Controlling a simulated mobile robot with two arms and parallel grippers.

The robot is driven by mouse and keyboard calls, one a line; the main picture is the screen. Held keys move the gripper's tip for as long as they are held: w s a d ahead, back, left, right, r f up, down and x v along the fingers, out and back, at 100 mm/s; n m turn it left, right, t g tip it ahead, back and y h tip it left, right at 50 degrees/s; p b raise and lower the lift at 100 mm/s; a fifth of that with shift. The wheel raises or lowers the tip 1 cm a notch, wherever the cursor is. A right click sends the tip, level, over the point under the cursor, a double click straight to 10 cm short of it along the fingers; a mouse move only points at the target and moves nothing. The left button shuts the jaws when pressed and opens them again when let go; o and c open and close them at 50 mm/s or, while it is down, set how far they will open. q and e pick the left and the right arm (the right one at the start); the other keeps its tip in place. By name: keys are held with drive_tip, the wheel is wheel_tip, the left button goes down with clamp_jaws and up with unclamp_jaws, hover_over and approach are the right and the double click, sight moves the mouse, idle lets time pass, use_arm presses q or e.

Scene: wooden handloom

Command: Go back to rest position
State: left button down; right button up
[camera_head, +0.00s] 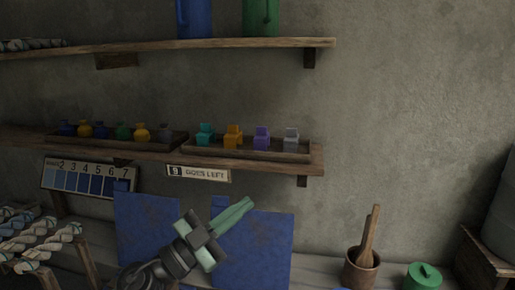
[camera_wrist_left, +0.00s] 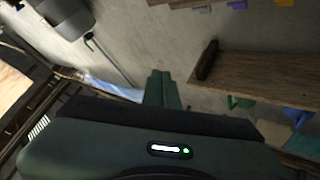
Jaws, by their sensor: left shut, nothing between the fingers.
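My left gripper (camera_head: 238,211) is in the lower middle of the head view. Its pale green fingers are closed together and hold nothing. It points up and to the right, in front of two blue panels (camera_head: 262,250) that stand against the wall. The closed fingers also show in the left wrist view (camera_wrist_left: 162,90), with a wooden shelf (camera_wrist_left: 260,80) to their right. My right gripper is in neither view.
A lower shelf (camera_head: 312,160) carries trays of small coloured bottles above the gripper. An upper shelf (camera_head: 320,43) holds a blue and a green vessel. A wooden mortar with pestle (camera_head: 362,268) and a green lidded pot (camera_head: 423,276) stand at the right. Yarn skeins (camera_head: 40,240) hang at left.

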use_arm(q)
drive_tip(key=a+f+n+t+y, duration=0.7)
drive_tip(key=a+f+n+y, duration=0.3)
drive_tip(key=a+n+y, duration=0.4)
drive_tip(key=s+a+f+n+g+y, duration=0.3)
drive_tip(key=s+f+g+y, duration=0.25)
drive_tip(key=f, duration=0.55)
drive_tip(key=s+f+m+g+h, duration=0.1)
drive_tip(key=s+f+g, duration=0.5)
drive_tip(key=s+f, duration=0.5)
drive_tip(key=s+f+g+h, duration=0.1)
drive_tip(key=s+f+g, duration=0.45)
drive_tip(key=s, duration=0.95)
wheel_tip(320, 180, down, 27)
drive_tip(key=s, duration=0.2)
drive_tip(key=s+a+f+g, duration=0.2)
drive_tip(key=s+a+f, duration=0.1)
drive_tip(key=s+f, duration=1.2)
drive_tip(key=shift+s+f+m, duration=0.15)
drive_tip(key=shift+s+m, duration=0.15)
drive_tip(key=shift+s, duration=0.45)
